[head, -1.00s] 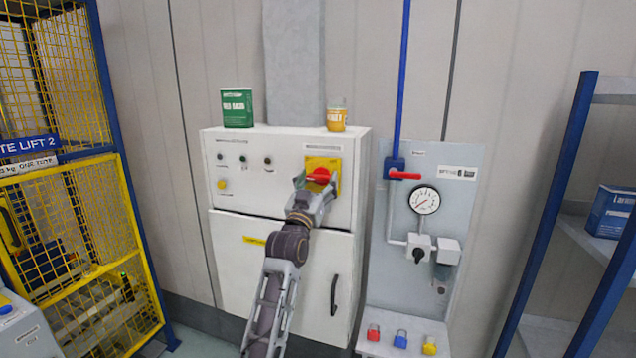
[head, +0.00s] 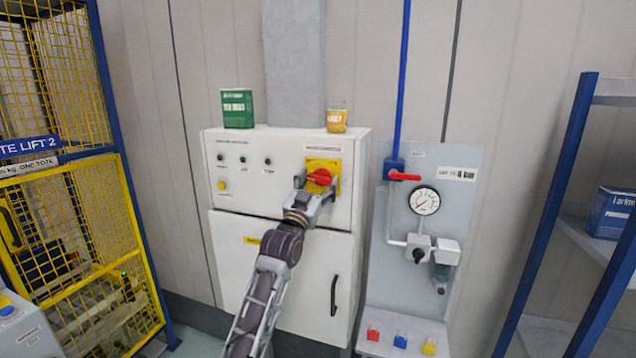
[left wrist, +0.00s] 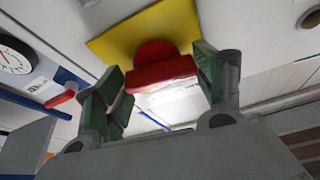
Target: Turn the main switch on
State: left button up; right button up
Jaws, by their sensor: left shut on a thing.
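The main switch is a red rotary handle (head: 319,176) on a yellow plate (head: 324,163), at the upper right of the white cabinet's front (head: 285,185). My left gripper (head: 315,184) is at the switch with a finger on each side of the red handle, shut on it. In the left wrist view the red handle (left wrist: 160,66) sits between the green-padded fingers, with the yellow plate (left wrist: 125,35) behind it. The handle looks slanted in the head view. My right gripper is in neither view.
A green box (head: 237,108) and a yellow jar (head: 336,118) stand on the cabinet top. To the right is a grey panel with a gauge (head: 424,201) and a red valve lever (head: 404,176). A yellow mesh cage (head: 85,230) stands at left, blue shelving (head: 560,180) at right.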

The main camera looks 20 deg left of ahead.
pick_arm(q)
jog(key=shift+a+m+g+h+p, duration=0.15)
jog(key=shift+m+h+p, duration=0.35)
jog(key=shift+m, duration=0.7)
jog(key=shift+d+m+g+h+p, duration=0.25)
jog(key=shift+m+h, duration=0.35)
jog(key=shift+m, duration=0.6)
jog(key=shift+a+r+m+g+h+p, duration=0.15)
jog(key=shift+m+g+h+p, duration=0.35)
jog(key=shift+m+p, duration=0.7)
jog(key=shift+a+f+m+g+h+p, duration=0.1)
jog(key=shift+m+g+h+p, duration=0.4)
jog(key=shift+m, duration=1.2)
jog(key=shift+r+m+h+p, duration=0.1)
jog(key=shift+m+h+p, duration=0.3)
jog(key=shift+m+p, duration=0.55)
jog(key=shift+m+g, duration=1)
jog(key=shift+m, duration=1.25)
jog(key=shift+m+g, duration=0.3)
jog(key=shift+m, duration=1)
jog(key=shift+g, duration=0.3)
jog(key=o, duration=1)
